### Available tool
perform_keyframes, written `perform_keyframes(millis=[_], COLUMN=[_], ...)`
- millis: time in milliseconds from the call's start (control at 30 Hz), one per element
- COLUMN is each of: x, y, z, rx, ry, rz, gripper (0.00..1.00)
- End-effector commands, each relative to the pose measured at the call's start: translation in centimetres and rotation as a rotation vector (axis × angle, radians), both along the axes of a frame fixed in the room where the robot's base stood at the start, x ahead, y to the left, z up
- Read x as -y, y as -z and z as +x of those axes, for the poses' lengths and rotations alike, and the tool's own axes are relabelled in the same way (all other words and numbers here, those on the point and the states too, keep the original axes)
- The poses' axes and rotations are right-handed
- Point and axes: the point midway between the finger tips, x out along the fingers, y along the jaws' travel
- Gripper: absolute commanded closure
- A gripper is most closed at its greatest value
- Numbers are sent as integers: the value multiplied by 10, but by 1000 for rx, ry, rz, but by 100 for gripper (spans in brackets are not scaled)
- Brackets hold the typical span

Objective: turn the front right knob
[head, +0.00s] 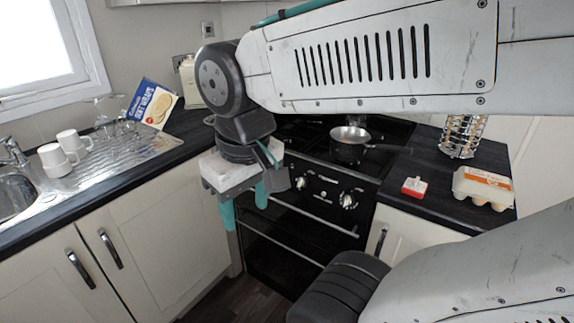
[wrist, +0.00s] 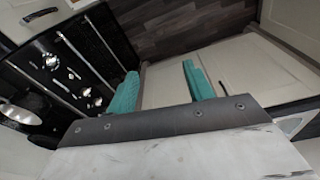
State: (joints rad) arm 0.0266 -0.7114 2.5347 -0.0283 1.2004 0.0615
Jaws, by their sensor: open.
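The black cooker front carries a row of silver knobs. In the head view, a knob (head: 347,200) sits at the right end of the panel and another knob (head: 300,183) is to its left; my gripper and arm hide the panel's left part. I cannot tell from labels which is the front right knob. My gripper (head: 244,213) points down in front of the cooker's left side, open and empty, apart from the knobs. In the wrist view my gripper (wrist: 160,78) shows two teal fingers spread apart, with the knobs (wrist: 74,74) off to the left.
A pan (head: 350,146) stands on the hob, its handle pointing right. A red box (head: 414,187), an egg carton (head: 483,187) and a pod rack (head: 464,135) are on the right counter. White mugs (head: 70,143) stand by the sink. Oven handle bars project below the knobs.

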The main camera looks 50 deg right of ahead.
Motion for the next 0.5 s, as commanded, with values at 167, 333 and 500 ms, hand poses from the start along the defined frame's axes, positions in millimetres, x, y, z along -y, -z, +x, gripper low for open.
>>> perform_keyframes(millis=[167,333,500], x=[43,110,187], y=[0,14,47], z=[59,127,184], rx=[8,44,96], ry=[272,590,883], rz=[-58,-122,-170], gripper=[48,48,48])
